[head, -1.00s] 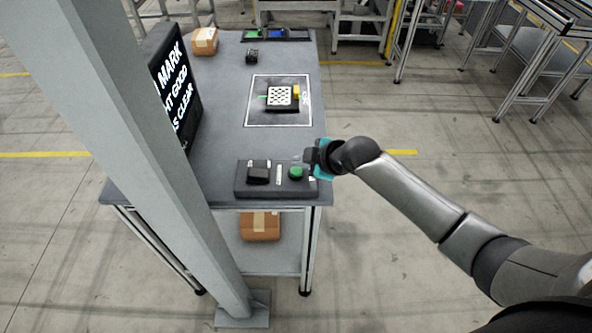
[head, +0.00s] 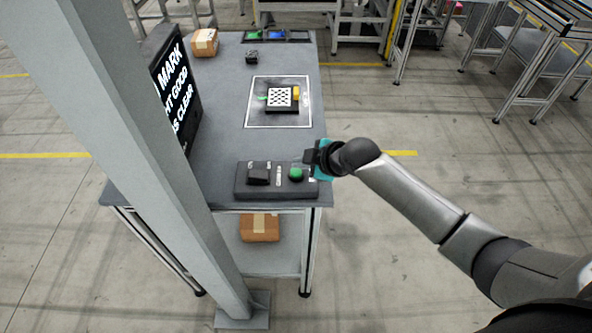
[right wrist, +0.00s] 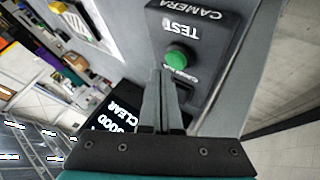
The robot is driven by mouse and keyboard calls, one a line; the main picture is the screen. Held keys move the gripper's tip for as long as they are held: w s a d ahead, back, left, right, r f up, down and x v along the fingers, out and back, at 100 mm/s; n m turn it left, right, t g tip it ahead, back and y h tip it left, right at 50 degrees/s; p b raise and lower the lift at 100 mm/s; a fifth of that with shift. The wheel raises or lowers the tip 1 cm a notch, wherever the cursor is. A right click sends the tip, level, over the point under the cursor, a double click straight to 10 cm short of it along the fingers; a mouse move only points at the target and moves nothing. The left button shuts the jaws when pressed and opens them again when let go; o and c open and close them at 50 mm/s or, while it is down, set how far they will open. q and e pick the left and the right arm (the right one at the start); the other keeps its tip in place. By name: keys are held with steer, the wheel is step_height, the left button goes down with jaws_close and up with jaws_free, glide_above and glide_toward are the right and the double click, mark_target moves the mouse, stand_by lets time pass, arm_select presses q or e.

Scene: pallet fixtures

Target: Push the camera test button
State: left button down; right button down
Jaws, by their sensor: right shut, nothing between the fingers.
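A dark control box (head: 268,192) lies at the table's front edge. On its right side is a green round button (head: 296,174), and on its left a black switch (head: 258,177). In the right wrist view the green button (right wrist: 179,56) sits beside the words "CAMERA TEST". My right gripper (head: 308,156) is shut and empty, just behind and right of the button. In the right wrist view its closed fingertips (right wrist: 161,74) appear close to the button; I cannot tell whether they touch it. My left gripper is not in view.
A grey post (head: 150,150) crosses the left side, in front of a black screen (head: 174,88) with white text. A checkered plate (head: 281,97) lies in a white-framed area. A cardboard box (head: 204,42) stands at the back, and another (head: 259,228) lies on the lower shelf.

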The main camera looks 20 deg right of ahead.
mark_target(300, 174)
steer(key=shift+f, duration=0.1)
stand_by(0.7)
steer(key=shift+f, duration=0.3)
steer(key=shift+f+b, duration=0.45)
steer(key=shift+f, duration=0.1)
stand_by(0.7)
stand_by(0.3)
steer(key=shift+r+p, duration=0.95)
steer(key=shift+p, duration=0.05)
steer(key=shift+r, duration=0.1)
step_height(300, 174, up, 5)
steer(key=p, duration=0.5)
